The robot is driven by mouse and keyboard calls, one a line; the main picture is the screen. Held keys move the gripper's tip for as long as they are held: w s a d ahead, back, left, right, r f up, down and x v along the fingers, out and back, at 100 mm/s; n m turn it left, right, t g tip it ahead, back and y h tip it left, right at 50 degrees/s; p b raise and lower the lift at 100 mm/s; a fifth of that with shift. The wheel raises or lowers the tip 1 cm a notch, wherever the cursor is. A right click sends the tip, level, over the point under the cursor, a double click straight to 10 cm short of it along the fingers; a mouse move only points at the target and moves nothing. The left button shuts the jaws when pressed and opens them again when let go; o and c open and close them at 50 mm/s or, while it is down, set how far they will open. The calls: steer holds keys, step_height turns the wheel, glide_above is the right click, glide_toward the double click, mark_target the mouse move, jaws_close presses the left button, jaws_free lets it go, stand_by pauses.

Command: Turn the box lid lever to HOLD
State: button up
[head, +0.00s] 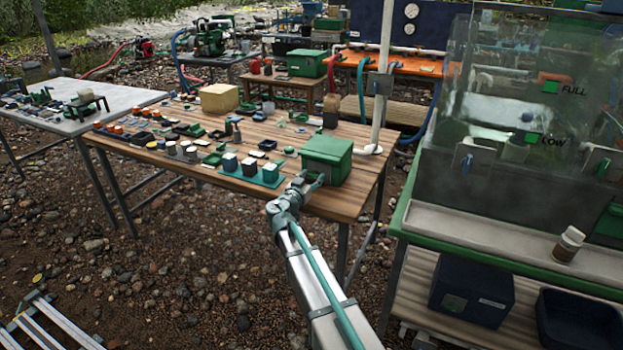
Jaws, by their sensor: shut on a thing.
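The green box (327,155) with its lid down stands at the right front of the wooden table. My gripper (313,181) is at the front left side of this box, low against its wall. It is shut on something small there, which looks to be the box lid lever. The fingers hide the lever, and its position and any HOLD marking are too small to tell.
Left of the box, a teal tray (237,176) carries several small blocks. Many small parts and a tan box (219,98) cover the wooden table (330,207). A pale post (381,80) rises behind the box. A clear tank (500,100) stands at the right.

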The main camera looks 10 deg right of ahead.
steer(key=shift+c, duration=0.9)
steer(key=shift+f+n+b, duration=0.15)
steer(key=shift+n+b, duration=0.15)
steer(key=shift+b, duration=0.2)
steer(key=shift+n+b, duration=1.25)
steer(key=shift+n, duration=0.05)
steer(key=shift+a+n+b, duration=0.15)
steer(key=shift+n+b, duration=0.7)
steer(key=shift+n, duration=1.25)
steer(key=o, duration=1.2)
steer(key=shift+w, duration=0.1)
steer(key=shift+c, duration=0.2)
